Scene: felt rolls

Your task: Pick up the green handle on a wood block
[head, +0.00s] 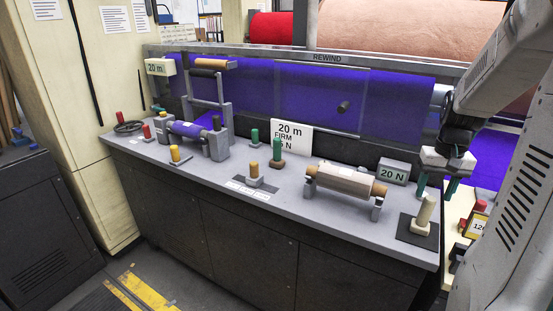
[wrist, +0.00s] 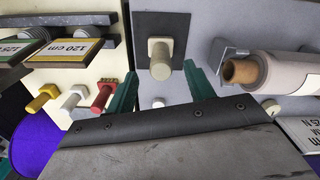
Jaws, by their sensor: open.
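A green handle (head: 277,147) stands upright on a brown wood block (head: 277,163) near the middle of the grey counter, in front of the "20 m FIRM" card. Another green handle (head: 254,137) stands just to its left; its base is hard to make out. My gripper (head: 436,187) is open and empty, above the right end of the counter, well to the right of both green handles. In the wrist view its two green fingers (wrist: 160,80) are apart, with a cream handle (wrist: 161,60) beyond them. Neither green handle shows in the wrist view.
A felt roll on a stand (head: 345,182) lies between the green handles and my gripper. The cream handle stands on a dark mat (head: 405,232). A "20 N" box (head: 393,172) is at the back.

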